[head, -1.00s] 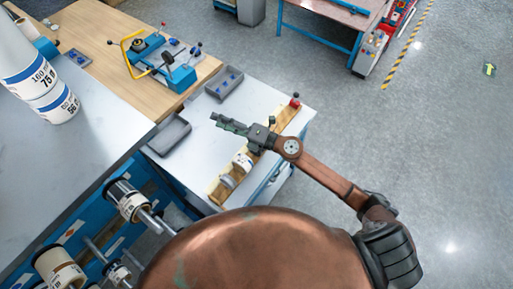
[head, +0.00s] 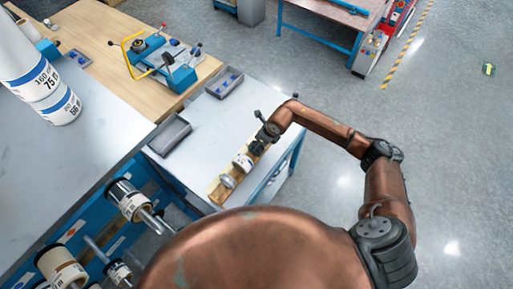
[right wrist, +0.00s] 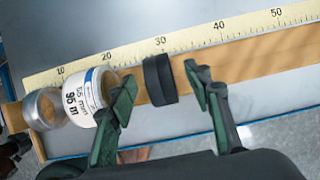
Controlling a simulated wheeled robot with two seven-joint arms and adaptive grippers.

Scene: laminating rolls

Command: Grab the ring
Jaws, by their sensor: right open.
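A black ring (right wrist: 160,80) sits on a wooden stand with a ruler scale (right wrist: 235,29). My right gripper (right wrist: 163,84) is open, with one dark green finger on each side of the black ring; I cannot tell whether they touch it. To the left are a white labelled roll (right wrist: 92,93) and a silver ring (right wrist: 45,108) on the same stand. In the head view my right gripper (head: 260,143) is above the stand, beside the white roll (head: 242,163) and the silver ring (head: 228,181). The black ring is hard to tell from the gripper there. My left gripper is not visible.
The stand lies on a grey side table (head: 208,121) with a grey tray (head: 170,136) and a small bin with blue parts (head: 224,84). A wooden bench (head: 95,35) with a blue device (head: 176,75) is behind.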

